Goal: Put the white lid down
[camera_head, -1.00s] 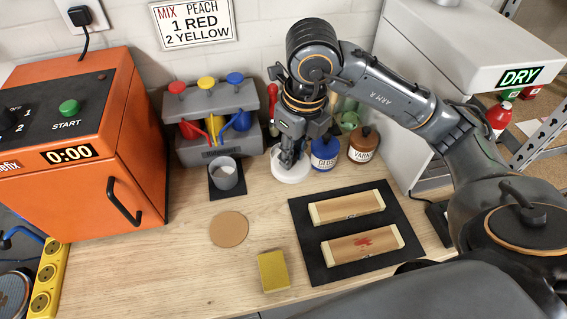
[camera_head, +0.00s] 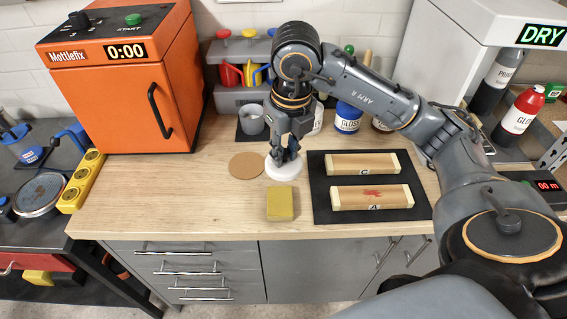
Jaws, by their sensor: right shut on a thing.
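The white lid (camera_head: 284,170) is a small round disc below my right gripper (camera_head: 285,155), which points down and is shut on it. The lid is just right of the round cork mat (camera_head: 245,165) and left of the black mat (camera_head: 319,196). Whether it touches the wooden worktop (camera_head: 190,200) or hovers slightly above cannot be told. The fingers hide part of its top. My left gripper is not in view.
A yellow sponge (camera_head: 281,204) lies in front of the lid. Two wooden blocks (camera_head: 363,163) (camera_head: 371,197) lie on the black mat. Behind stand a grey cup (camera_head: 251,119), a blue gloss jar (camera_head: 347,118) and an orange oven (camera_head: 120,90). The worktop's left front is clear.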

